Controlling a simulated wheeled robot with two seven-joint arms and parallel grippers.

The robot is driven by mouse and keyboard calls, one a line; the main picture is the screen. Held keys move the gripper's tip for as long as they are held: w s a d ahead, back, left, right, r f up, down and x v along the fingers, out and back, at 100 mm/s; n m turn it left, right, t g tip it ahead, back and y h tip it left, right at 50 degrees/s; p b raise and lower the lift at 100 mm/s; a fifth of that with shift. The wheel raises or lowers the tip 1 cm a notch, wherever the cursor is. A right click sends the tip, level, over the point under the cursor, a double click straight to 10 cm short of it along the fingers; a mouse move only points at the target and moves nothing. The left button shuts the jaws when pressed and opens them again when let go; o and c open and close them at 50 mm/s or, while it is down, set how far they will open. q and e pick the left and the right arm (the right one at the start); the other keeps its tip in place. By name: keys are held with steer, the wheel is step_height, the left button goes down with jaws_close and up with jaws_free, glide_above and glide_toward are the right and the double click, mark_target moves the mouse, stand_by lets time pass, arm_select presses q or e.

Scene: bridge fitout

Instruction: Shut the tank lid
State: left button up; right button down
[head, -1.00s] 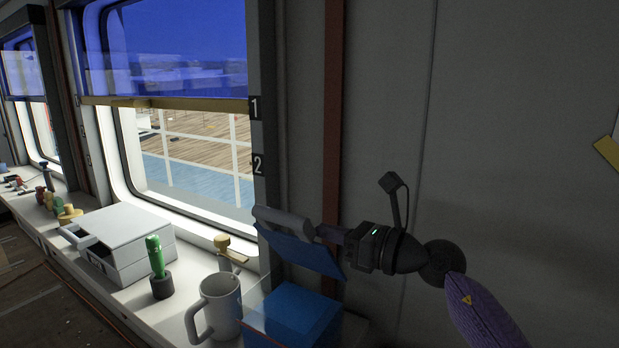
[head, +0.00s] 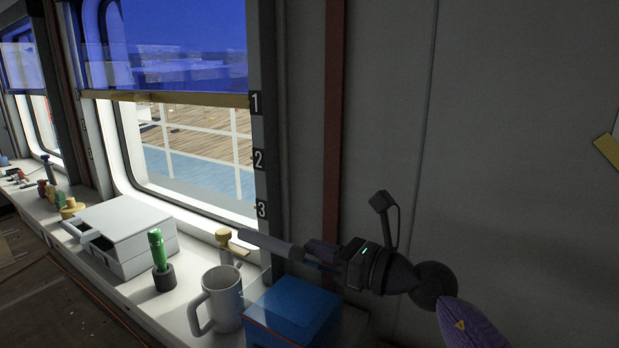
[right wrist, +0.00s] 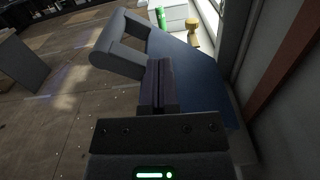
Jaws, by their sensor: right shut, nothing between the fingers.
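The blue see-through tank (head: 290,312) stands at the near right end of the white ledge. My right gripper (head: 312,250) is shut and empty, at the lid. In the right wrist view its closed fingers (right wrist: 158,88) lie over the blue lid (right wrist: 192,75), beside the grey handle (right wrist: 118,50); contact is unclear. My left gripper is out of view.
A grey mug (head: 222,298) stands close left of the tank. Further left are a green-handled tool in a dark holder (head: 158,262), a yellow-topped fitting (head: 224,238) and a white drawer box (head: 125,232). The window and wall bound the ledge behind.

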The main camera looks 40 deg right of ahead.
steer(key=shift+s+a+f, duration=0.3)
steer(key=shift+a+f, duration=0.6)
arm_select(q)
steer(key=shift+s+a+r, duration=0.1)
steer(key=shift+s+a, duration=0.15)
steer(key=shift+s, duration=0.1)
